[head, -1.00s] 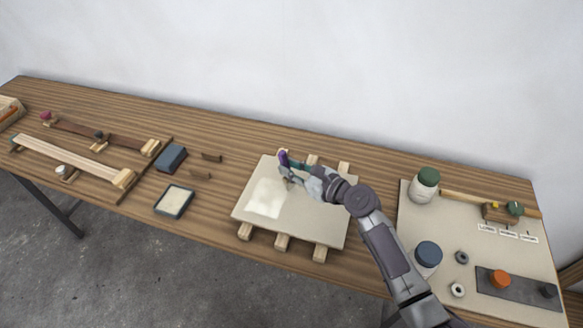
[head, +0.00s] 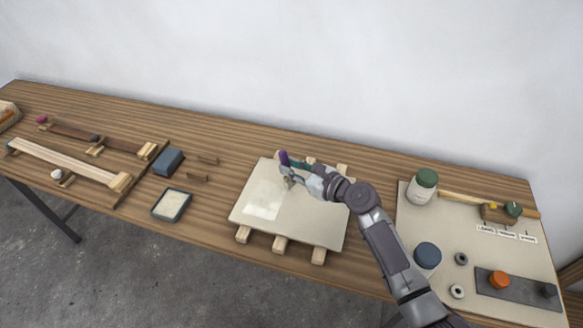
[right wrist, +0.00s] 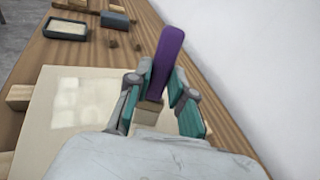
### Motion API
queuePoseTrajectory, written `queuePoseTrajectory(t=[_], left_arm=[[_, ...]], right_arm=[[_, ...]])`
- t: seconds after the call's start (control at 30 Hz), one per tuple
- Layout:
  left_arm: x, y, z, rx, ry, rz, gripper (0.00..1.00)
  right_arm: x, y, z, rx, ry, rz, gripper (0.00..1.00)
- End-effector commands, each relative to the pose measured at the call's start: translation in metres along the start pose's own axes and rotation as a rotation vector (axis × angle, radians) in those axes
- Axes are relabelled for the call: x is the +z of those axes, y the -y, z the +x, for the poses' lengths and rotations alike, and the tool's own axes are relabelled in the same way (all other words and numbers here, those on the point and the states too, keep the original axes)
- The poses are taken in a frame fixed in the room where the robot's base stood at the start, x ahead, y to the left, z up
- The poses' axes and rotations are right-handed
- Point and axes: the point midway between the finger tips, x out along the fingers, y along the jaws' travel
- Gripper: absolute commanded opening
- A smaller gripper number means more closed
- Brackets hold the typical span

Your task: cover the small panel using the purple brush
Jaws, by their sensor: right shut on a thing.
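The small panel (head: 305,222) is a beige board lying on wooden battens in the middle of the bench. A paler, glossy patch (head: 262,200) covers part of its left side. It also shows in the right wrist view (right wrist: 80,103). My right gripper (head: 289,174) is over the panel's far part, shut on the purple brush (right wrist: 168,55). The brush's purple handle stands up between the fingers in the right wrist view. The bristle end is mostly hidden, so I cannot tell whether it touches the panel. My left gripper is in neither view.
A shallow tray (head: 171,191) with pale contents and a blue block (head: 168,161) lie left of the panel. Jars with green (head: 427,178) and blue (head: 428,250) lids stand on a mat at right. Wooden strips lie far left. A wall runs behind.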

Motion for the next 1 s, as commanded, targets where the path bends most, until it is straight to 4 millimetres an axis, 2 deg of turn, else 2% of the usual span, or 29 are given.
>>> queuePoseTrajectory(t=[0.7,1.0], left_arm=[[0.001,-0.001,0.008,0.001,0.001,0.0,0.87],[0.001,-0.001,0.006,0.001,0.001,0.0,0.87]], right_arm=[[-0.011,-0.001,0.002,0.0,0.0,0.002,0.0],[-0.01,-0.003,0.007,0.0,0.0,0.002,0.0]])
